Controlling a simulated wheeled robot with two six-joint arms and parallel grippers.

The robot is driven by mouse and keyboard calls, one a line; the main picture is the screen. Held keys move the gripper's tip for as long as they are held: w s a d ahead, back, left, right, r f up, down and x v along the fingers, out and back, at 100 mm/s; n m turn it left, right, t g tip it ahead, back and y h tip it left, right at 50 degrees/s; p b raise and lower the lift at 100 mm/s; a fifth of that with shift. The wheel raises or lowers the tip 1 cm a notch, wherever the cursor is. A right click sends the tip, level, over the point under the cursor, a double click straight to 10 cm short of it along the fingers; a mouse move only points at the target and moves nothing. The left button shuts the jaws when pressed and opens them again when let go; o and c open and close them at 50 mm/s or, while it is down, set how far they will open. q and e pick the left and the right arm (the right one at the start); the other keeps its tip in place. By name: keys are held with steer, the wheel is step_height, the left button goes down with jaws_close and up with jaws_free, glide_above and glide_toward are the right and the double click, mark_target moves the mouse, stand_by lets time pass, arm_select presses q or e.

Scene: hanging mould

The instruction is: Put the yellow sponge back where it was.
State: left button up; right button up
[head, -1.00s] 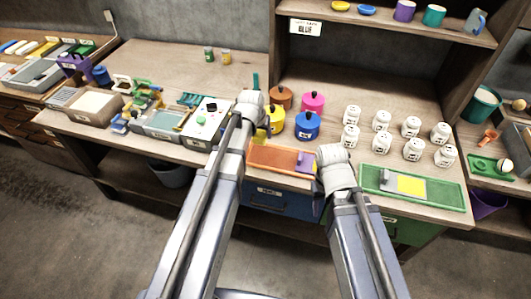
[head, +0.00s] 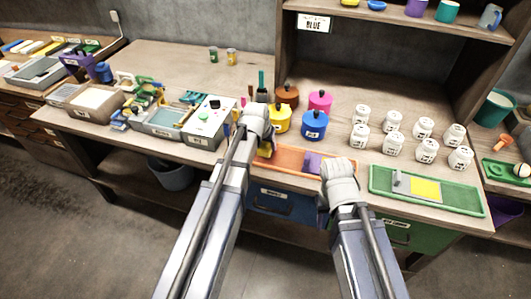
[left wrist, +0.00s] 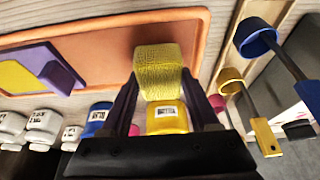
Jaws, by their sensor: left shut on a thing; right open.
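My left gripper (head: 264,149) is shut on the yellow sponge (left wrist: 158,72), a textured block held between the fingertips in the left wrist view. In the head view my wrist hides most of the sponge; a little yellow shows below it. It is at the left end of the orange tray (head: 290,169); I cannot tell whether the sponge touches the tray. A purple block (head: 312,162) sits at the tray's right part, beside a yellow patch in the left wrist view. My right gripper (head: 325,192) is open near the tray's right end, its fingers largely hidden.
Yellow (head: 279,120), blue (head: 314,126), pink and brown pots stand behind the tray. Several white jars (head: 388,147) stand to the right, behind a green tray (head: 465,202) with a grey-and-yellow piece. A control box (head: 208,122) is on the left.

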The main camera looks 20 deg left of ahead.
arm_select(q)
steer(key=shift+f+b, duration=0.85)
steer(key=shift+f, duration=0.45)
steer(key=shift+f, duration=0.2)
steer(key=o, duration=1.2)
steer(key=shift+r, duration=0.2)
steer(key=p+v, duration=1.1)
steer(key=v, duration=0.1)
steer(key=s+d+m+g, duration=0.1)
steer(key=s+d+g, duration=0.1)
steer(key=s+d, duration=0.4)
steer(key=s+d+f+m+g+y, duration=0.1)
steer(key=s+d+m+g, duration=0.1)
steer(key=s+d, duration=0.5)
steer(key=s+g, duration=0.1)
steer(key=s, duration=0.5)
steer(key=shift+s+d+f+y, duration=0.15)
steer(key=shift+d+f+y, duration=0.05)
steer(key=shift+d+y, duration=0.1)
